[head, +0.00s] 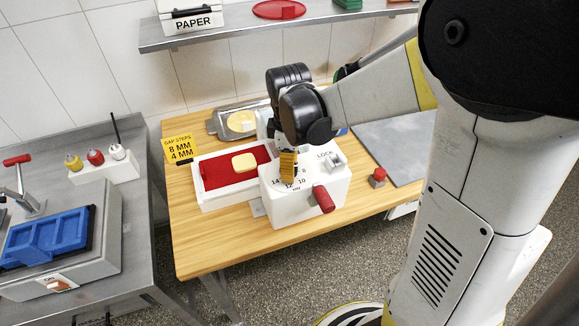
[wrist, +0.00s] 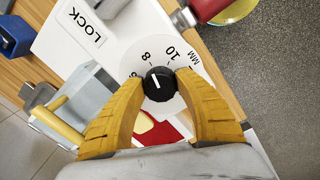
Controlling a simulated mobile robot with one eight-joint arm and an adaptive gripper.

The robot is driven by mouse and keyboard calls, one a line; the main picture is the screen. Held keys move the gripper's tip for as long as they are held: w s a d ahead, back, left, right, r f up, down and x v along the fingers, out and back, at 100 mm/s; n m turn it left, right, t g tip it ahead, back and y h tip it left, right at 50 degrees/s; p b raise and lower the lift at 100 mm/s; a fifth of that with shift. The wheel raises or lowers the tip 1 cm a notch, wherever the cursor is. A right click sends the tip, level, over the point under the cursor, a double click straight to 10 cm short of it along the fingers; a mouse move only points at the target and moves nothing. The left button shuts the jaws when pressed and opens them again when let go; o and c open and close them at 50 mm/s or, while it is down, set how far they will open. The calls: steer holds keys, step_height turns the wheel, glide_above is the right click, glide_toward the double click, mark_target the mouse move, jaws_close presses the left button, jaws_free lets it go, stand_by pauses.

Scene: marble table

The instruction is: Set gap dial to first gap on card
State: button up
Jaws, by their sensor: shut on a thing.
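The yellow gap card (head: 180,149) on the wall side of the table reads "GAP STEPS 8 MM, 4 MM", with 8 MM on top. The white machine housing (head: 335,192) carries a numbered face in MM. The black gap dial (wrist: 159,84) shows in the wrist view, with 8 and 10 printed near it. Its white mark points up and left, roughly toward the 8. My gripper (head: 288,168) reaches down over the dial face and hides the dial in the head view. In the wrist view, the yellow fingers of my gripper (wrist: 161,80) are shut on the dial from both sides.
A LOCK lever (head: 334,160) and a red handle (head: 323,199) stand close to the dial. A red bed (head: 222,171) with a yellow block (head: 244,162) lies left of the housing. A red button (head: 377,177) is at right. A blue tray (head: 45,238) sits on the left bench.

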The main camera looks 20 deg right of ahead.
steer(key=shift+n, duration=0.5)
steer(key=o, duration=1.2)
step_height(320, 180, up, 12)
steer(key=shift+s+a, duration=0.15)
steer(key=shift+s, duration=0.2)
